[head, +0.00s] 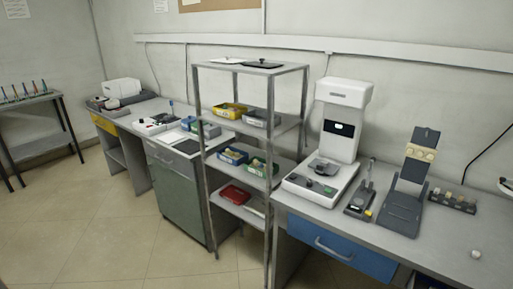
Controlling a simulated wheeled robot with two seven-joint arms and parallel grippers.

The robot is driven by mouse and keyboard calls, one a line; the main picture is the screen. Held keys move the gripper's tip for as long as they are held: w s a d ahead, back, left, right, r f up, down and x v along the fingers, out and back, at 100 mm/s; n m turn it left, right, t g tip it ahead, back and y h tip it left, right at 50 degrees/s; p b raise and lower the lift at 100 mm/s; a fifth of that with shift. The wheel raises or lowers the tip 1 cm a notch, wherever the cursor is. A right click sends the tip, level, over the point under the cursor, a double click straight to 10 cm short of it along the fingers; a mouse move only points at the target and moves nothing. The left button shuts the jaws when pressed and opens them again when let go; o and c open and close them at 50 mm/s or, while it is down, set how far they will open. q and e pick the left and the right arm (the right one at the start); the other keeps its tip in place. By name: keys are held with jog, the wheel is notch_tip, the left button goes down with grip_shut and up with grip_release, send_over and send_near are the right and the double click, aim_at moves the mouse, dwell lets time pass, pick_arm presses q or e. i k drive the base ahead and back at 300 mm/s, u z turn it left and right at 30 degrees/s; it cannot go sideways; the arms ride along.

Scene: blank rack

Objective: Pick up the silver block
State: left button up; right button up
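I cannot pick out a silver block for certain at this size. Small bins stand on the open metal rack (207,181): a yellow bin (229,111) and a grey bin (262,118) on one shelf, a blue bin (232,156) and a green bin (262,168) on the shelf below. Their contents are too small to tell apart. A small pale, rounded piece (476,254) lies alone on the right bench. Neither of my grippers is in view.
A red box (235,194) lies on a low shelf. The right bench (440,250) holds a white machine (342,130), a dark grey stand (400,212) and a small dark rack (452,202). The left bench carries more equipment. The floor (80,220) at left is clear.

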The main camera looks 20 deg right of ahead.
aim_at(325, 162)
jog(key=i, duration=1.4)
jog(key=z, duration=0.6)
